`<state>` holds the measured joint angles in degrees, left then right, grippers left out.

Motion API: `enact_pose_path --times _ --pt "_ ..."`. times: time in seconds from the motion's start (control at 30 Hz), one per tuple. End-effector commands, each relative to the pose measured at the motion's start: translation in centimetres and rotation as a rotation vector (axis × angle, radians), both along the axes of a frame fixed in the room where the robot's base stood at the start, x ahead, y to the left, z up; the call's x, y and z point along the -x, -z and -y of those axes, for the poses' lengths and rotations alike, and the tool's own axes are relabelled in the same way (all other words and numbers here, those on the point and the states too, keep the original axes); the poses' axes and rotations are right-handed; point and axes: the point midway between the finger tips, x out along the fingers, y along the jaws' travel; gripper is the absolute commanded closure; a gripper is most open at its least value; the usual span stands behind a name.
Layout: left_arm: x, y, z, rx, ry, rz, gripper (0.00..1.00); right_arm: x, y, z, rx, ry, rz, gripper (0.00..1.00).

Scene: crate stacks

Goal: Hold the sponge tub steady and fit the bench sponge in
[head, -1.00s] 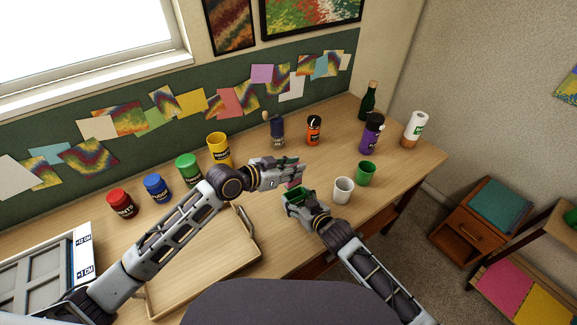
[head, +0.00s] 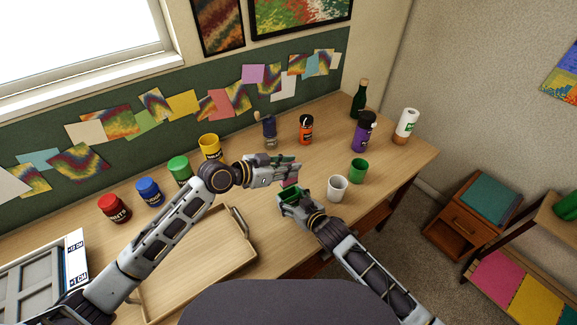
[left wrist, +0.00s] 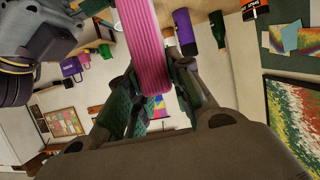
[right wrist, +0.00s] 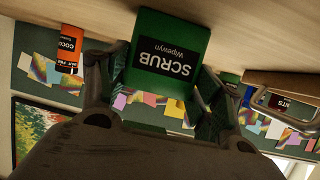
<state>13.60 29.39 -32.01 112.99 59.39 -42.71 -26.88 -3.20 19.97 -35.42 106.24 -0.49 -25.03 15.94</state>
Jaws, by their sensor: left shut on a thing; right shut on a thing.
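The bench sponge, pink and ribbed, is in my left gripper (head: 293,168). It fills the upper middle of the left wrist view (left wrist: 146,45), and only a small pink part of it (head: 289,182) shows in the head view. The sponge tub, green, is held by my right gripper (head: 291,206). Its rim (head: 284,193) shows in the head view and its "SCRUB" label (right wrist: 165,62) in the right wrist view. The sponge is just above the tub in the head view; whether they touch I cannot tell. Both grippers are shut on their things.
A white cup (head: 338,189) and a green cup (head: 358,171) stand to the right of the tub. An empty wooden tray (head: 198,263) lies to the left. Paint jars, including a yellow one (head: 210,147), and bottles, including a purple one (head: 364,132), stand behind on the desk.

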Motion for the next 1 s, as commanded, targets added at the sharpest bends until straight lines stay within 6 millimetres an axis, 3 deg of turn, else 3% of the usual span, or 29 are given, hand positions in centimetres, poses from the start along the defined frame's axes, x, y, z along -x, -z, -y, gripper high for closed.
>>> enact_pose_path --times 0.6,1.0 --pt "0.0 3.0 0.0 0.001 -0.001 -0.002 0.91 0.0 0.0 0.0 0.000 0.000 0.000 0.58" --pt "0.0 3.6 0.0 0.000 0.000 -0.001 0.91 0.0 0.0 0.0 0.000 0.000 0.000 0.58"
